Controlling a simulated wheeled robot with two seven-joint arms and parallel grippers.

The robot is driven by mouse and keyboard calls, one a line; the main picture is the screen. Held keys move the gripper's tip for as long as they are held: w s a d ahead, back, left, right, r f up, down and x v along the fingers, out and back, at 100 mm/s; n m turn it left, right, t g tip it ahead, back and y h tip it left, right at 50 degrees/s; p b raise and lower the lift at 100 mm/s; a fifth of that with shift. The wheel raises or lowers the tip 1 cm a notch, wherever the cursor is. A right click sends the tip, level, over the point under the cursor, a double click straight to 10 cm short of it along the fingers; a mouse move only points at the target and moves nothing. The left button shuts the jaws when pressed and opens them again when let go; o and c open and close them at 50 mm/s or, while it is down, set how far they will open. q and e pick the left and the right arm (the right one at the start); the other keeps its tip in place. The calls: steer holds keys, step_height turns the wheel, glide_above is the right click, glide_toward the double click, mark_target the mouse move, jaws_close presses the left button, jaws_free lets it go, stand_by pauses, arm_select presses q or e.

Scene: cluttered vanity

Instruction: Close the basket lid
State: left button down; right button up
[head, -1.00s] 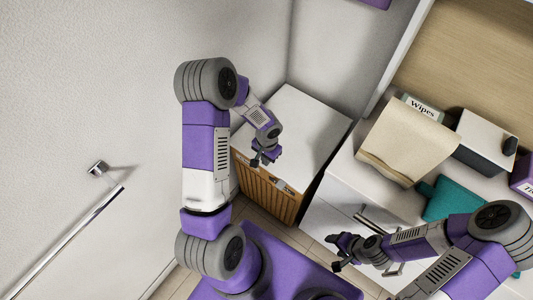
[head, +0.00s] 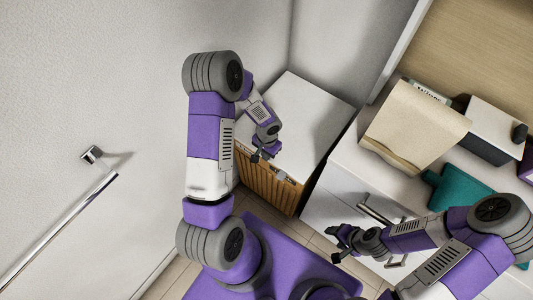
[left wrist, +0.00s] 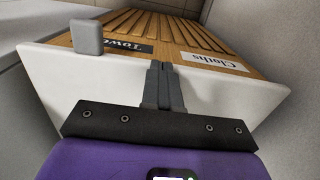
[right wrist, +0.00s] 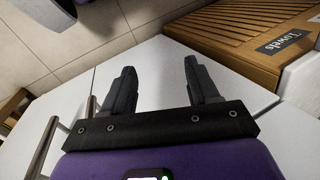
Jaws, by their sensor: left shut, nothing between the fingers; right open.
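The basket (head: 268,187) has slatted wooden sides and stands against the wall, left of the white cabinet. Its white lid (head: 305,115) lies over the top and looks flat; whether a small gap remains at the front edge cannot be told. A small grey tab (left wrist: 87,37) sits at the lid's front edge in the left wrist view. My left gripper (head: 258,156) is shut and empty at the lid's front edge; its fingers (left wrist: 164,88) show against the white lid, contact unclear. My right gripper (head: 333,243) is open and empty, in front of the cabinet drawers.
The white cabinet (head: 345,170) with bar handles (head: 385,212) stands right of the basket. On it are a beige towel (head: 415,125), a dark box with a white top (head: 490,130) and a teal item (head: 458,195). A wall rail (head: 60,232) runs at left.

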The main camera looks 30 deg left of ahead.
arm_select(q)
steer(key=shift+r+p, duration=0.45)
steer(key=shift+r, duration=0.05)
step_height(320, 180, up, 4)
steer(key=p, duration=0.3)
steer(key=shift+r, duration=0.1)
step_height(320, 180, up, 9)
steer(key=p, duration=0.2)
steer(key=s+d+f+n+h, duration=0.1)
steer(key=s+d+f+h, duration=0.1)
steer(key=s+d+f, duration=0.4)
steer(key=s+d+f+n+t+h, duration=0.1)
steer(key=s+d+f, duration=0.4)
steer(key=d, duration=0.5)
steer(key=shift+s+d+f+n+h, duration=0.25)
steer(key=shift+s+f+n+h, duration=0.15)
steer(key=shift+f+n+h, duration=0.35)
steer(key=shift+p, duration=0.3)
